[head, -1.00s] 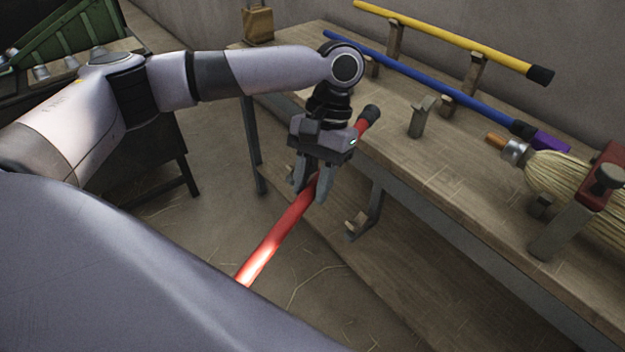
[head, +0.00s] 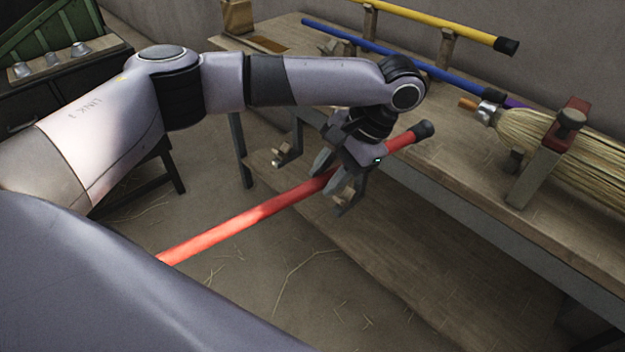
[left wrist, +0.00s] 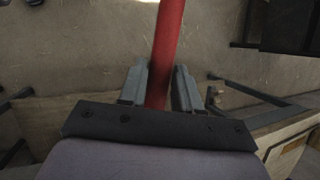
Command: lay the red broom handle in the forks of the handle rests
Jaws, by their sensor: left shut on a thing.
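The red broom handle (head: 240,225) slants across the head view, its black end cap (head: 422,130) over the bench and its lower left end hidden behind my own body. My left gripper (head: 338,182) is shut on the handle, off the floor, in front of the bench edge. In the left wrist view the handle (left wrist: 168,45) passes between both fingers (left wrist: 160,88).
The wooden bench (head: 450,165) runs along the right. A yellow handle (head: 440,25) and a blue handle (head: 400,60) lie at its back. A straw broom head (head: 545,140) sits by a red-topped clamp (head: 567,125). Open floor (head: 270,290) lies in front.

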